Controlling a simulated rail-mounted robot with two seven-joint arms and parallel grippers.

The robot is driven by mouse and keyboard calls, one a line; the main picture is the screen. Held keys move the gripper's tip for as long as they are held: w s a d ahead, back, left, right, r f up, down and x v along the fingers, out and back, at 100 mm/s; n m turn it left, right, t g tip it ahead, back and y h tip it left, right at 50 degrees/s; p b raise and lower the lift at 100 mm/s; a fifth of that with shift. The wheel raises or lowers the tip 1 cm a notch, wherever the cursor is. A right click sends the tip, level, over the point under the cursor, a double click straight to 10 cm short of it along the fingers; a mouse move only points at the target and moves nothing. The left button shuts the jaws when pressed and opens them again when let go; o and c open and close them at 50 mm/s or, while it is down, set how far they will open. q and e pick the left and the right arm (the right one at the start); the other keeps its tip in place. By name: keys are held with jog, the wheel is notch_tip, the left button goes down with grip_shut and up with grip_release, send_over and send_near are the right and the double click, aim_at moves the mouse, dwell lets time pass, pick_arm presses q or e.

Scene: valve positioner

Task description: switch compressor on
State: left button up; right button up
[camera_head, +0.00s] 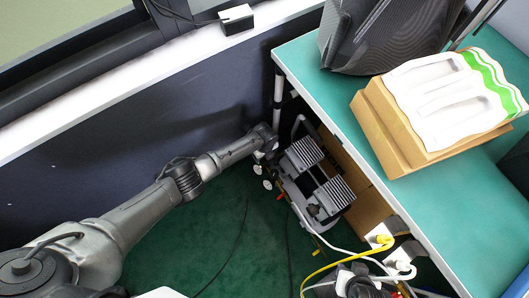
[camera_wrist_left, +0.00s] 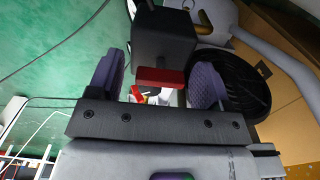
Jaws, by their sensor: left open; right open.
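The compressor (camera_head: 312,182) stands on the floor beside the green-topped bench, with two ribbed grey blocks and a handle. My left arm reaches it from the lower left. Its gripper is largely hidden in the head view. In the left wrist view my left gripper (camera_wrist_left: 157,78) is open, its two dark pads apart. A red switch (camera_wrist_left: 160,77) under a black box (camera_wrist_left: 164,40) shows between the pads; I cannot tell if they touch it.
The bench (camera_head: 300,62) carries a cardboard box (camera_head: 392,135) with a white-and-green package and a dark mesh chair or bag (camera_head: 385,35). Yellow and white cables (camera_head: 345,262) lie below right. Green floor (camera_head: 215,235) is open to the left, crossed by a thin dark cable.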

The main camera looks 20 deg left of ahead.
pick_arm(q)
jog(key=shift+r, duration=0.1)
notch_tip(320, 180, up, 14)
jog(key=p, duration=0.8)
jog(key=shift+f, duration=0.2)
